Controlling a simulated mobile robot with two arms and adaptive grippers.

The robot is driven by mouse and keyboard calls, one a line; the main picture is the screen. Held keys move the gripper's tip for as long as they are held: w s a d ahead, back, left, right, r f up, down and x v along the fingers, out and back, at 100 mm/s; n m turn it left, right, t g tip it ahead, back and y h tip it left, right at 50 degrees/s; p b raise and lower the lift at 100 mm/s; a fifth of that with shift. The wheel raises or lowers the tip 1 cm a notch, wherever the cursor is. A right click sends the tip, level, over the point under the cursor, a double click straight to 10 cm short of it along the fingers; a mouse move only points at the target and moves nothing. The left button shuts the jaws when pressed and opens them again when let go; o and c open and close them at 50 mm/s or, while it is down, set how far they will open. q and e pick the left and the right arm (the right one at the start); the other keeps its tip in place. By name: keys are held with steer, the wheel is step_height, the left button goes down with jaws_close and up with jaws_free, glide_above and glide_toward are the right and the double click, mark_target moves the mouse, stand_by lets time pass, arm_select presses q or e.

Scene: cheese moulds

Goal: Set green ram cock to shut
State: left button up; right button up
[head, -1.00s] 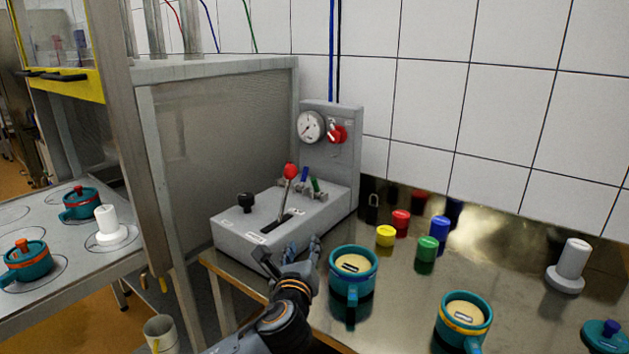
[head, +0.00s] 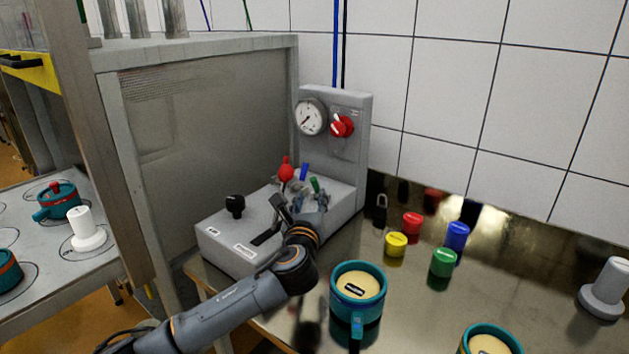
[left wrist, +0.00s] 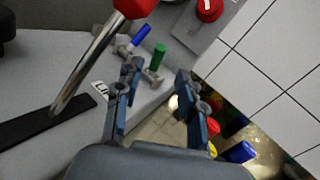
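The green ram cock (head: 315,185) is a small green-handled valve on the grey control box, beside a blue-handled cock (head: 304,172). In the left wrist view the green handle (left wrist: 159,57) stands just beyond my fingers, tilted slightly, with its metal body below it. My left gripper (head: 298,201) is over the box just in front of the green cock. Its two fingers are apart with nothing between them in the left wrist view (left wrist: 158,88). The green handle is not between the fingertips. My right gripper is not in view.
A red-knobbed lever (head: 286,170) stands close to the left gripper, with a black knob (head: 235,205) farther left. A gauge (head: 311,117) and red switch (head: 342,126) are on the upright panel. A teal mould (head: 358,284) and several coloured caps stand to the right.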

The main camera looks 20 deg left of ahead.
mark_target(314, 184)
arm_select(q)
steer(key=w, duration=0.4)
steer(key=shift+a+f, duration=0.1)
steer(key=shift+a, duration=0.3)
steer(key=w, duration=0.4)
steer(key=shift+w+a, duration=0.15)
steer(key=shift+a, duration=0.25)
steer(key=shift+w+a, duration=0.1)
steer(key=shift+w, duration=0.3)
jaws_close()
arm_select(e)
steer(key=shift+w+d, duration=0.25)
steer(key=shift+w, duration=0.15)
